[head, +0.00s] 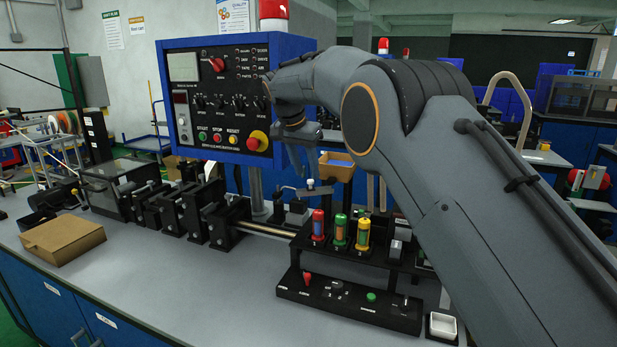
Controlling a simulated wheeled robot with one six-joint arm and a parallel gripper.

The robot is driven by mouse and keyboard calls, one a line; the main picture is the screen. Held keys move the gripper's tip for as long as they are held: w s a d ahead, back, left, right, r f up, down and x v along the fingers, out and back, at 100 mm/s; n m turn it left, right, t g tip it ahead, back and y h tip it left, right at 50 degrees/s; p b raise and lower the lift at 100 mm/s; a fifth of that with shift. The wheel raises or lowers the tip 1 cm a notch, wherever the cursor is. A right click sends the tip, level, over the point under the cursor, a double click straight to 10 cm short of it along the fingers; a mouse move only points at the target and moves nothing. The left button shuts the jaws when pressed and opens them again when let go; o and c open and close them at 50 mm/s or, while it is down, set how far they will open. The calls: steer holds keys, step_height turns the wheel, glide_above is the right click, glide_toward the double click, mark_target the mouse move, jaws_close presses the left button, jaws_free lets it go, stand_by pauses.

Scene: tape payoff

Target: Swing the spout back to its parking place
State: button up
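My gripper (303,165) points down in front of the right edge of the blue control panel. Its two fingers look apart, with nothing seen between them. Just below the fingertips is a small grey metal arm (314,191) with a pale knob on top, lying roughly level above the bench fittings. It may be the spout, but its shape is too small to be sure. A gap seems to show between it and my fingers; contact cannot be made out. No marked parking place can be picked out.
The blue control panel (222,62) stands close behind my gripper. Red, green and yellow cylinders (340,232) stand upright on a black rack in front. A black switch box (349,303), a white dish (442,326) and a cardboard box (62,240) lie on the grey bench (190,290), whose front middle is clear.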

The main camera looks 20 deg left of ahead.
steer(key=b+v, duration=0.1)
steer(key=v, duration=0.4)
steer(key=shift+w, duration=0.1)
stand_by(0.3)
steer(key=s+d+f+n+g, duration=0.1)
steer(key=d+f, duration=0.2)
steer(key=d, duration=0.7)
steer(key=s+d+f, duration=0.1)
steer(key=d+f, duration=0.3)
steer(key=d, duration=0.6)
steer(key=s+d+f+n+g, duration=0.1)
steer(key=s+d+f, duration=0.15)
steer(key=d, duration=0.75)
steer(key=s+d+f, duration=0.4)
steer(key=s+d, duration=0.3)
steer(key=s, duration=0.1)
steer(key=s+d+f, duration=0.4)
steer(key=s+d, duration=0.3)
steer(key=s, duration=0.2)
steer(key=s+d+f+g, duration=0.1)
steer(key=s+d+f, duration=0.3)
steer(key=s+d, duration=0.3)
steer(key=s, duration=0.2)
steer(key=shift+s+f+y, duration=0.25)
steer(key=shift+f+y, duration=0.05)
steer(key=shift+y, duration=0.1)
